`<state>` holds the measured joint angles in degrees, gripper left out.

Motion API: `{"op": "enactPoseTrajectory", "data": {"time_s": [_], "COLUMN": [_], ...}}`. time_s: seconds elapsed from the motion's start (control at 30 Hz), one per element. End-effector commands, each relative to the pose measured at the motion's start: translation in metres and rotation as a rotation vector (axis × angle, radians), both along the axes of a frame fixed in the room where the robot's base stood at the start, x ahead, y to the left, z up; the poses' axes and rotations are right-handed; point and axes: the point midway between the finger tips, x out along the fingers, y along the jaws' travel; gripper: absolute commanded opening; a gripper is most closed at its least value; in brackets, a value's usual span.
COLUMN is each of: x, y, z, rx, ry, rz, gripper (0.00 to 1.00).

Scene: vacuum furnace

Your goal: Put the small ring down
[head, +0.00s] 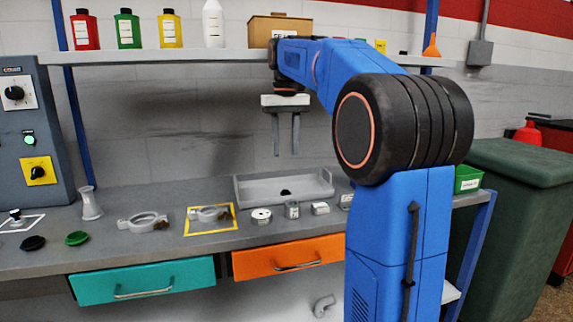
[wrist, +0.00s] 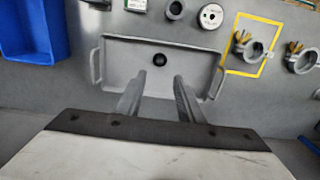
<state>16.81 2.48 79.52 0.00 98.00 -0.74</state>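My gripper (head: 285,154) hangs above the grey tray (head: 243,192), fingers down and apart, with nothing visible between them. In the wrist view, my gripper (wrist: 156,88) also shows a clear gap between its fingers. A small black round piece (wrist: 159,59) lies on the floor of the tray (wrist: 114,69), near its middle. It also shows as a dark spot in the head view (head: 285,192). It looks like the small ring, but I cannot make out a hole. It is below my fingers and apart from them.
A ring clamp (head: 209,214) lies in a yellow-framed square (head: 196,232), with another clamp (head: 141,222) to its left. Several small parts, including a white disc (head: 261,215), stand before the tray. A shelf (head: 170,57) with bottles runs behind my arm. The tray floor is otherwise clear.

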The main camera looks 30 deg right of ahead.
Motion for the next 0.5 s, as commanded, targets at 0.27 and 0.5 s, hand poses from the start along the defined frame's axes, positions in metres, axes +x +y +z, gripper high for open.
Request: {"op": "enactPoseTrajectory", "data": {"time_s": [0.27,0.5], "x": [-0.002,-0.037], "y": [0.002,0.032], "z": [0.002,-0.012], "rx": [-0.001,-0.014], "ry": [-0.002,-0.050], "rz": [0.002,0.037], "gripper": [0.35,0.35]}}
